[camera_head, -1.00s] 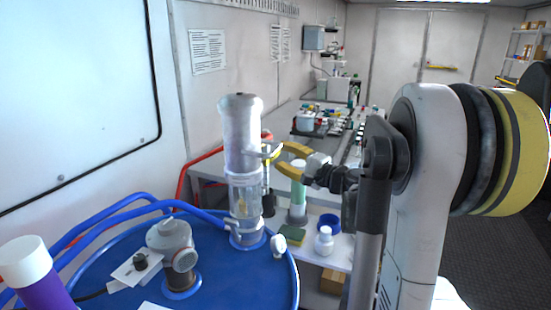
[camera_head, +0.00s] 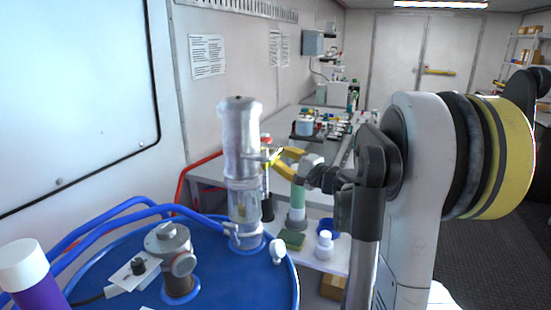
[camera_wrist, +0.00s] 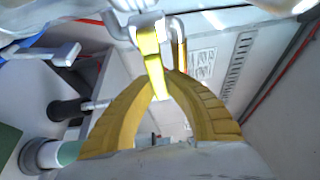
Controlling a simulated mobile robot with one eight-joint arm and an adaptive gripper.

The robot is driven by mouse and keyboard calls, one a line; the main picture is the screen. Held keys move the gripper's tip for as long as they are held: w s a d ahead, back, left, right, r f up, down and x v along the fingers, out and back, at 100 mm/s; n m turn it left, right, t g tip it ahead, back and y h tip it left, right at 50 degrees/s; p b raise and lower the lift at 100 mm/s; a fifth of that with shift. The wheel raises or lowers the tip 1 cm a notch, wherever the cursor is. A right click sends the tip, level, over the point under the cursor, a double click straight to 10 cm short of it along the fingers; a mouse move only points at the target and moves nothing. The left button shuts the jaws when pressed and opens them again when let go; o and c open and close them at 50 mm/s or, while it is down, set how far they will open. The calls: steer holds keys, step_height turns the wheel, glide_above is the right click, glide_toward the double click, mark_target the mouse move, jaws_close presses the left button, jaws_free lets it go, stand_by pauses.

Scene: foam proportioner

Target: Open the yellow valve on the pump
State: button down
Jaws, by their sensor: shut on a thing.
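The pump is a tall silver cylinder (camera_head: 240,145) with a clear lower section (camera_head: 243,205), standing upright on a blue drum (camera_head: 215,280). In the wrist view, the bright yellow valve handle (camera_wrist: 154,68) hangs from the pump's metal fitting (camera_wrist: 135,28). My gripper (camera_wrist: 160,88) has two curved yellow fingers whose tips come together around the handle's lower part. In the head view my gripper (camera_head: 268,159) is at the right side of the pump's upper body. The handle is too small to make out clearly there.
Blue hoses (camera_head: 120,222) run across the drum to the pump. A grey fitting (camera_head: 170,250) and a purple bottle with a white cap (camera_head: 28,270) are at the left. A bench with bottles (camera_head: 325,243) stands behind my gripper.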

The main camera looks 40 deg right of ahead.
steer(key=f+m+g+p, duration=0.1)
steer(key=m, duration=0.1)
steer(key=shift+a+f+m, duration=0.1)
steer(key=shift+f+m, duration=0.1)
steer(key=shift+m, duration=0.2)
steer(key=s+a+f+m+g+y+p, duration=0.3)
steer(key=a+f+m+g+y, duration=0.1)
steer(key=m, duration=0.6)
steer(key=shift+a+f+m+g+p, duration=0.25)
steer(key=shift+a+m+g+p, duration=0.15)
steer(key=shift+g, duration=0.2)
steer(key=shift+a, duration=0.1)
stand_by(0.4)
steer(key=c, duration=1.4)
jaws_free()
steer(key=shift+o, duration=0.2)
steer(key=shift+s, duration=0.1)
